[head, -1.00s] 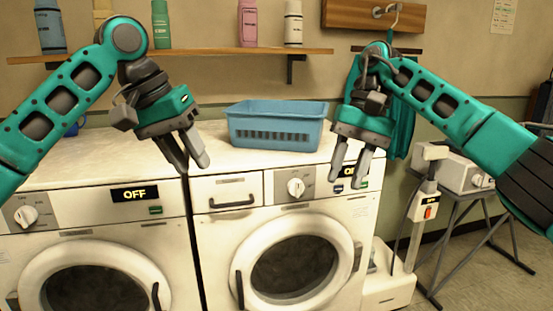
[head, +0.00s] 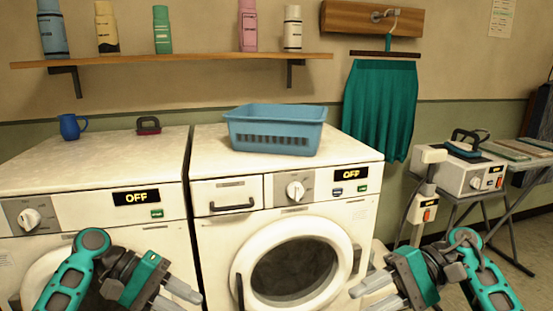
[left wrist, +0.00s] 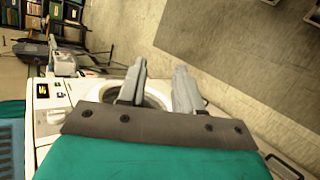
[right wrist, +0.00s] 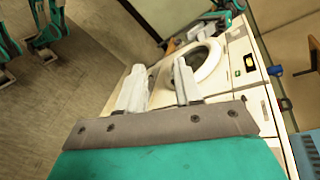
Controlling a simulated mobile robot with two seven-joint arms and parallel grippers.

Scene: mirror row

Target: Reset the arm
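My left gripper (head: 180,297) is low in front of the left washing machine, at the bottom of the head view. Its two fingers also show in the left wrist view (left wrist: 160,85), apart with nothing between them. My right gripper (head: 372,292) is low in front of the right washing machine, to the right of its round door. In the right wrist view its fingers (right wrist: 158,85) are apart and empty. Both grippers are below the machine tops and touch nothing that I can see.
A blue basket (head: 275,130) stands on the right washer (head: 300,185). A teal skirt (head: 380,110) hangs on the wall. An iron (head: 463,143) is at the right.

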